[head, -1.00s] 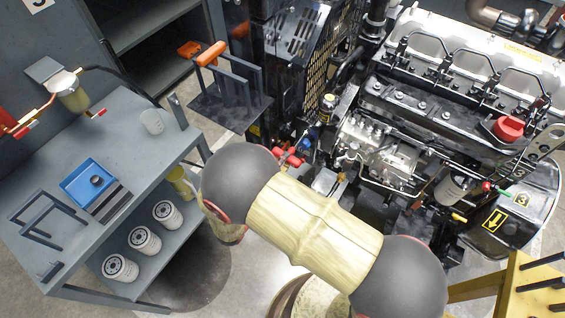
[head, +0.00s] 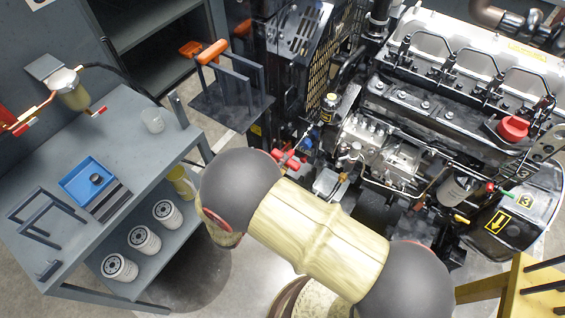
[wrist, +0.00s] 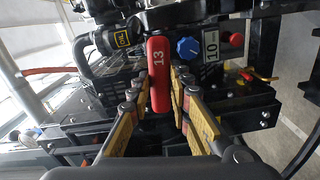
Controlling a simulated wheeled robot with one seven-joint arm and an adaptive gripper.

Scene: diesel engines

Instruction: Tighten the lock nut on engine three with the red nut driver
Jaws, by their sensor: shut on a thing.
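The red nut driver (wrist: 158,75), marked 13, stands between the two yellow-padded fingers of my gripper (wrist: 160,88) in the wrist view. The gripper is shut on its handle. The driver's working end is not clear to see. Engine three (head: 440,110) fills the right of the head view, with a number 3 on its dark end at the right. My arm hides the gripper in the head view. I cannot pick out the lock nut in either view.
A grey bench (head: 150,175) with a blue tray (head: 85,183) stands left. A yellow stand (head: 525,285) is lower right.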

